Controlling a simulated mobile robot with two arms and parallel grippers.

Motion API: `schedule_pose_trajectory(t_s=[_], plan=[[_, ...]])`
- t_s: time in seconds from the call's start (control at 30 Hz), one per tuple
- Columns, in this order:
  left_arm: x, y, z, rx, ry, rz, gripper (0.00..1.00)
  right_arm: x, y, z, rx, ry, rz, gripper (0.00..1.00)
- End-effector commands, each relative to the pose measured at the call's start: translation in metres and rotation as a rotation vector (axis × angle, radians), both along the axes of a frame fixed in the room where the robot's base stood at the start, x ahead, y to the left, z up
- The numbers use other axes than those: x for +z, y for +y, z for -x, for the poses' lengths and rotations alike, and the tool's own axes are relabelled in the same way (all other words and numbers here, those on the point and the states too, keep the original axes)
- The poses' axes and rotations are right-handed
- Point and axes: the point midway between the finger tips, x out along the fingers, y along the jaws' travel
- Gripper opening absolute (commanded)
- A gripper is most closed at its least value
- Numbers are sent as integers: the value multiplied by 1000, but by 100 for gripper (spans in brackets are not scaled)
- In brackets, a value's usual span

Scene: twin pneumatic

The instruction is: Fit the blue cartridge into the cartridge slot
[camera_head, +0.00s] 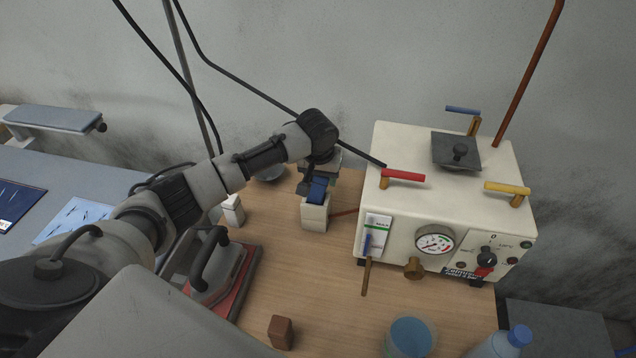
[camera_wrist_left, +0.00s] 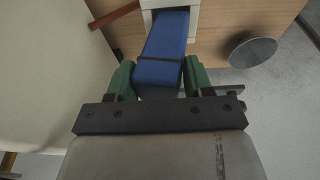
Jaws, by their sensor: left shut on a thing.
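The blue cartridge (camera_head: 317,191) is held by my left gripper (camera_head: 319,174), just over the pale upright block that looks like the cartridge slot (camera_head: 315,218). In the left wrist view the blue cartridge (camera_wrist_left: 168,38) lies between the two green fingers of my left gripper (camera_wrist_left: 160,77), which are shut on it. Its far end meets the white frame of the slot (camera_wrist_left: 195,14). I cannot tell how far, if at all, the cartridge is inside the frame. My right gripper is not in view.
A cream machine (camera_head: 405,218) with a gauge and coloured handles stands right of the slot. An iron (camera_head: 220,275) on a red base and a small white box (camera_head: 232,211) are left. A brown block (camera_head: 281,332), cup (camera_head: 410,338) and bottle (camera_head: 503,345) are in front.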

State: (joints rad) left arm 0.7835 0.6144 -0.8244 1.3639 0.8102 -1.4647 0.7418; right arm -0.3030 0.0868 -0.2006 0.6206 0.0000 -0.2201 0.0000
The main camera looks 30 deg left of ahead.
Motion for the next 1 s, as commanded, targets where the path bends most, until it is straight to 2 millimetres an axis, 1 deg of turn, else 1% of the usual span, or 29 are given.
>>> schedule_pose_trajectory(t_s=[0.03, 0.17, 0.2, 0.3, 0.5, 0.77, 0.87, 0.97, 1.0], plan=[[-33, 4, 15, 5, 60, -16, 0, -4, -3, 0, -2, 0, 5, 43], [-34, 4, 16, 7, 61, -17, 0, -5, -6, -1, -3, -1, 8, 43], [-35, 5, 16, 7, 62, -17, 55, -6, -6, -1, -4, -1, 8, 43], [-35, 6, 16, 8, 62, -21, 68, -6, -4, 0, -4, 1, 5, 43], [-34, 8, 16, 8, 62, -24, 68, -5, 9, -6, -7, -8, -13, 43], [-33, 8, 16, 9, 62, -25, 68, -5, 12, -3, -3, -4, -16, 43], [-26, 7, 17, 9, 62, -25, 68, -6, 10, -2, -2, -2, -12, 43], [-11, 7, 19, 9, 60, -24, 68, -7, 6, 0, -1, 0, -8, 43], [-2, 6, 20, 9, 59, -23, 68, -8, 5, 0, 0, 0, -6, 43]])
